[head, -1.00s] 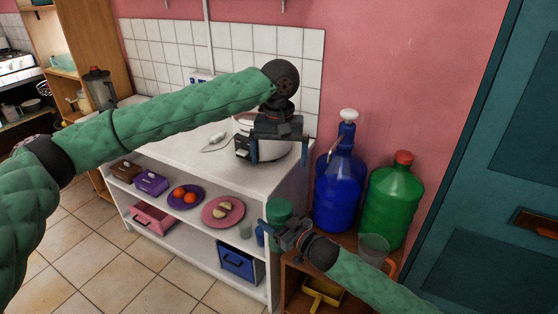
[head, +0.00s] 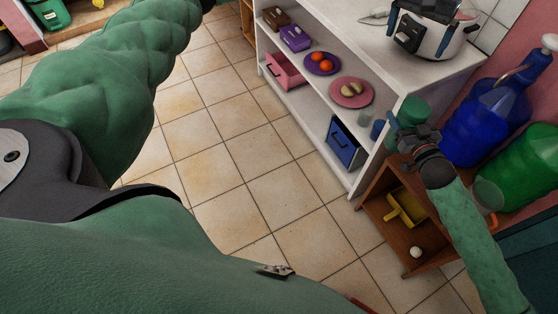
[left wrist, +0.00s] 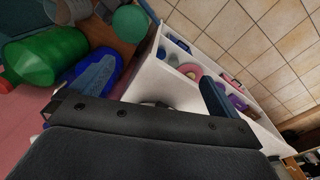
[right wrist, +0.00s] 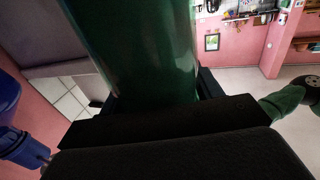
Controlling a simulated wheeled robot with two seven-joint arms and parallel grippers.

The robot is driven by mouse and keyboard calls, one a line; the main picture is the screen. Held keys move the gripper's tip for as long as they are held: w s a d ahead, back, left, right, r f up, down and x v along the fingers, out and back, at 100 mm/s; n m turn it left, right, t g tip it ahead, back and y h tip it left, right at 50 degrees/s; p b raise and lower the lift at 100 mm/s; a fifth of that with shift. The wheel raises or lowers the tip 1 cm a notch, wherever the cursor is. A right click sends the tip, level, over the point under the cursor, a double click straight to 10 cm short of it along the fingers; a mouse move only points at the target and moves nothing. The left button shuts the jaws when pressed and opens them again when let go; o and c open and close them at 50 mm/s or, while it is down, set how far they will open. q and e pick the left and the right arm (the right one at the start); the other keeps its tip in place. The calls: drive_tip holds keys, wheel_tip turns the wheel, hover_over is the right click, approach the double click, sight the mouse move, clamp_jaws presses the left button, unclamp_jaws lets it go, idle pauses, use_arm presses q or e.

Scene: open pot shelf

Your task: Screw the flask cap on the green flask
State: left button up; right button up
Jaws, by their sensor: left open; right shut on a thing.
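The green flask (head: 412,109) is held by my right gripper (head: 411,133) in front of the right end of the white shelf unit. In the right wrist view the flask (right wrist: 140,45) fills the space between the fingers. The flask also shows in the left wrist view (left wrist: 130,23). My left gripper (head: 430,20) is open at the top of the head view, over the white cooker and away from the flask. Its finger (left wrist: 215,100) shows in the left wrist view. I cannot tell which thing is the flask cap.
The white shelf unit (head: 312,95) carries plates and boxes, with a white cooker (head: 440,42) on top. A low wooden shelf (head: 380,185) holds a yellow item (head: 405,207) and a small white ball (head: 416,252). Blue (head: 480,125) and green (head: 520,170) bottles stand at right.

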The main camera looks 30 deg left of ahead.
sight(412, 118)
use_arm(q)
drive_tip(key=s+d+f+m+h, duration=0.1)
drive_tip(key=s+d+f, duration=0.1)
drive_tip(key=f, duration=0.3)
drive_tip(key=s+d+f+m+h, duration=0.1)
drive_tip(key=s+d+f, duration=0.1)
drive_tip(key=s+f, duration=0.2)
drive_tip(key=s+d+f+m+h, duration=0.1)
drive_tip(key=s+d+f, duration=0.1)
drive_tip(key=f, duration=0.4)
drive_tip(key=shift+s+d+f, duration=0.25)
drive_tip(key=shift+s+d, duration=0.15)
drive_tip(key=shift+s, duration=0.05)
drive_tip(key=s+f+t+h, duration=0.1)
drive_tip(key=s+f+h, duration=0.1)
drive_tip(key=s+f, duration=0.55)
drive_tip(key=s+a+f+n+y, duration=0.1)
drive_tip(key=s+a+f+y, duration=0.1)
drive_tip(key=s+a+f, duration=0.7)
drive_tip(key=s+a+f+n+t+y, duration=0.1)
drive_tip(key=s+a+f, duration=0.7)
drive_tip(key=s, duration=0.8)
drive_tip(key=a+n, duration=0.1)
drive_tip(key=a, duration=0.1)
drive_tip(key=shift+a+f+y, duration=0.3)
drive_tip(key=shift+f+y, duration=0.05)
drive_tip(key=shift+y, duration=0.05)
